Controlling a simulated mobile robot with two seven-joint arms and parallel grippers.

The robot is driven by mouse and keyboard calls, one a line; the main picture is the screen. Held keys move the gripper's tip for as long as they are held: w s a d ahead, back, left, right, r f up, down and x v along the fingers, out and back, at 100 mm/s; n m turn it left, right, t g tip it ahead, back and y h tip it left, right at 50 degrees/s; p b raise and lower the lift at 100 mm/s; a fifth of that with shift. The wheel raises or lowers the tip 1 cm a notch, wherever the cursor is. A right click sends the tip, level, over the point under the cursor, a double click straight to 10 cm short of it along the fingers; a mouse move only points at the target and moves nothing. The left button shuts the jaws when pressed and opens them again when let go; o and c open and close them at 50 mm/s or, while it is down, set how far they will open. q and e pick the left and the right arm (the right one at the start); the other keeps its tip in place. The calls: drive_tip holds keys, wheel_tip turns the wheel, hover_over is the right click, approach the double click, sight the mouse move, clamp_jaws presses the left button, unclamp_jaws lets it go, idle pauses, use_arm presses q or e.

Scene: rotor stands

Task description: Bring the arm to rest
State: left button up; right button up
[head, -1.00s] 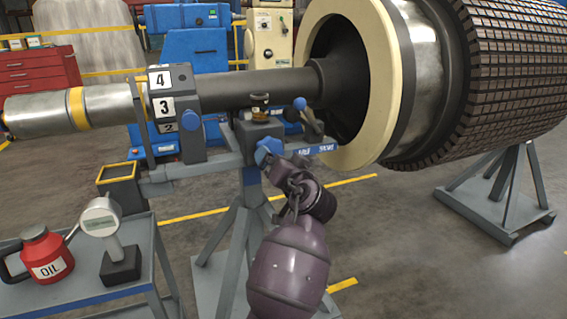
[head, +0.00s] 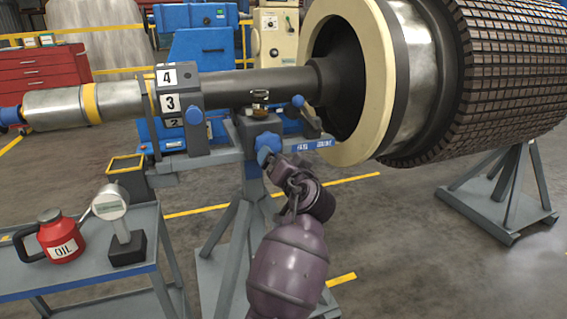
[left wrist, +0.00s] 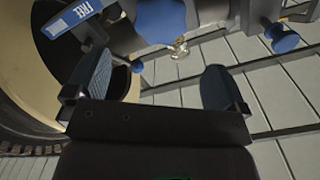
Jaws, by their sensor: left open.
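My left arm rises from the bottom middle of the head view, with its dark gripper end beside the blue star knob (head: 268,147) of the rotor stand (head: 262,127). The fingers are hard to make out there. In the left wrist view my left gripper (left wrist: 158,88) has its two fingers spread, with nothing between them. Beyond the fingers are a blue part (left wrist: 160,18) and a small brass fitting (left wrist: 180,48). I cannot tell whether the gripper touches the stand. My right gripper is in neither view.
The rotor (head: 500,75) and its shaft (head: 255,85) lie across the stands. At left a cart (head: 90,285) holds a red oil can (head: 62,240) and a dial gauge (head: 111,203). Floor at right front is open.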

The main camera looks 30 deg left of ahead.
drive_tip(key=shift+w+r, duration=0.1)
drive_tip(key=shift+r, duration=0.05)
use_arm(q)
drive_tip(key=s+f+m+t+h+p, duration=0.1)
drive_tip(key=s+f+m+h+p, duration=0.2)
drive_tip(key=s, duration=0.5)
drive_tip(key=s+f+m+h+p, duration=0.1)
drive_tip(key=s+f+h+p, duration=0.25)
drive_tip(key=s+f, duration=0.3)
drive_tip(key=s+f+m+t+h+p, duration=0.1)
drive_tip(key=s+f+h+p, duration=0.2)
drive_tip(key=s, duration=0.6)
drive_tip(key=s+d+f+g+h+p, duration=0.1)
drive_tip(key=s+d+f+h+p, duration=0.1)
drive_tip(key=s, duration=1.1)
drive_tip(key=s+d+f+g+h+p, duration=0.1)
drive_tip(key=s+p, duration=0.3)
drive_tip(key=s, duration=0.9)
drive_tip(key=shift+d+f+n+g+h, duration=0.4)
drive_tip(key=shift+d+f+h, duration=0.15)
drive_tip(key=shift+d+f, duration=0.2)
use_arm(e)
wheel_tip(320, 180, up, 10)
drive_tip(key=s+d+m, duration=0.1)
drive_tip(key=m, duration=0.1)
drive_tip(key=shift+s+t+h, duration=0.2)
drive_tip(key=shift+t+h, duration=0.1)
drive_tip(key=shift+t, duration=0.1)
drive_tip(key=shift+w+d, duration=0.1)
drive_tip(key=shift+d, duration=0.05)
